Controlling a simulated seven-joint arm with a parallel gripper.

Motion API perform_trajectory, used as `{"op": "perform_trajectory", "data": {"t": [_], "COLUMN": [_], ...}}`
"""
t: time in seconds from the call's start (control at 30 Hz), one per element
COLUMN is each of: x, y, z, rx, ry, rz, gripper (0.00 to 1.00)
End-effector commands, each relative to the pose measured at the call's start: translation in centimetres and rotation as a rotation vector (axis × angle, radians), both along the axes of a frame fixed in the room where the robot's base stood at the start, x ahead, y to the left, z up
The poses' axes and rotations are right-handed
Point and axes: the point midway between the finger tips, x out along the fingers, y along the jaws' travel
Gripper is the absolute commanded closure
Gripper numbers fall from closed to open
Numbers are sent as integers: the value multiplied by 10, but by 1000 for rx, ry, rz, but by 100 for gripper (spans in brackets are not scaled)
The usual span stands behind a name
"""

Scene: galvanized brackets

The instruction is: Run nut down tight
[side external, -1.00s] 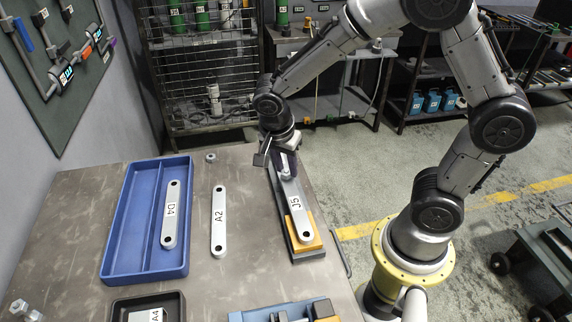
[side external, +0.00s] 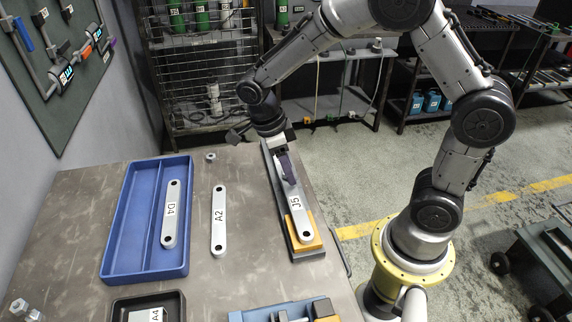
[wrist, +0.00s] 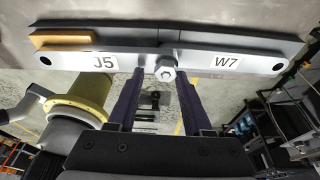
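A silver hex nut (wrist: 166,70) sits on a bolt end where bracket J5 (wrist: 75,64) and bracket W7 (wrist: 250,63) overlap in the wrist view. My gripper (wrist: 161,80) has its two purple fingers spread, one on each side of the nut, with gaps between. Whether the fingertips are level with the nut I cannot tell. In the side view, my gripper (side external: 286,166) is tilted over the far part of bracket J5 (side external: 296,212); the nut and most of W7 are hidden there. How tight the nut is does not show.
The brackets lie on a dark fixture with a yellow-orange block (side external: 318,232) near the table's right edge. Bracket A2 (side external: 218,225) lies on the table, left of it. A blue tray (side external: 118,238) holds bracket D4 (side external: 171,212). A loose nut (side external: 210,157) lies at the back.

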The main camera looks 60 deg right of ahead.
Motion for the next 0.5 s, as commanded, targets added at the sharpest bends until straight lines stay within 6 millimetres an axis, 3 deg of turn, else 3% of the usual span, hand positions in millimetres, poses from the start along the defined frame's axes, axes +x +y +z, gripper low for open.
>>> {"op": "perform_trajectory", "data": {"t": [0.5], "x": [3], "y": [-1], "z": [2], "rx": [0], "ry": [-13], "rz": [31], "gripper": [51]}}
